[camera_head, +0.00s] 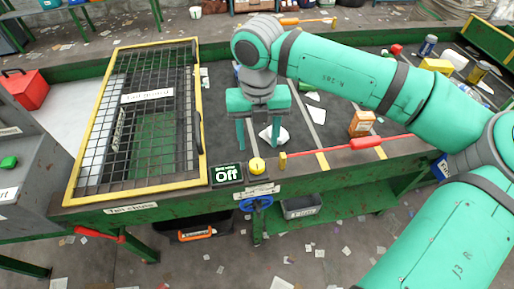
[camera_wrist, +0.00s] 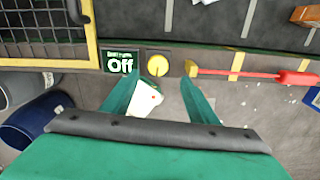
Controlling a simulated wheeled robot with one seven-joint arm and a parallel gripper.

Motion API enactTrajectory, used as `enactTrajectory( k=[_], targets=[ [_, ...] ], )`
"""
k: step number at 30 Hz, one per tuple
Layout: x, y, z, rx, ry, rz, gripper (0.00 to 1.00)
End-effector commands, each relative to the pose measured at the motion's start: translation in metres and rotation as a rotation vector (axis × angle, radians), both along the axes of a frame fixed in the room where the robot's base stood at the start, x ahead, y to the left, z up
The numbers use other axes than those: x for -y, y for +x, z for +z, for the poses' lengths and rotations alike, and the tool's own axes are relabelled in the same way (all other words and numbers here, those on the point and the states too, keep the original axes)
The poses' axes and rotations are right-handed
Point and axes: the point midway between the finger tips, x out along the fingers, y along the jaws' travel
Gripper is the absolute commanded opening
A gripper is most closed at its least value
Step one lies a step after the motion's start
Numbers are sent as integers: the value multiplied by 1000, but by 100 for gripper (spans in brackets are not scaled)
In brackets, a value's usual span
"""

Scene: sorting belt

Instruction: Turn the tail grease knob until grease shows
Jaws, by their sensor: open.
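A blue round knob (camera_head: 257,203) sits on the front of the belt frame, just below a small white label (camera_head: 257,191) that I cannot read clearly. I take it for the grease knob. I see no grease on it. My gripper (camera_head: 262,147) is open and empty and points down, above the near part of the belt and apart from the knob. In the wrist view its fingers (camera_wrist: 158,80) stand wide apart. The knob does not show there.
An "Off" sign (camera_head: 227,174) and a yellow button (camera_head: 257,165) sit on the front rim. A rod with a red grip (camera_head: 367,142) lies along the rim to the right. The yellow-framed tail guard (camera_head: 198,120) stands left. A grey bin (camera_head: 301,206) is below.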

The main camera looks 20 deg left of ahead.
Motion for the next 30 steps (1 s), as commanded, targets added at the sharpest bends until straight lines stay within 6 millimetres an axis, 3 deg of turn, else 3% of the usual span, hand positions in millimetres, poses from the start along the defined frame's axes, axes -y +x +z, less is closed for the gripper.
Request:
enactTrajectory(
  k=[6,19,23,30],
  targets=[
    [-2,0,16,1,0,4,54],
    [-10,-6,14,-19,26,20,54],
    [-36,-26,7,-85,125,71,54],
    [-106,-91,11,-289,453,212,54]
  ],
)
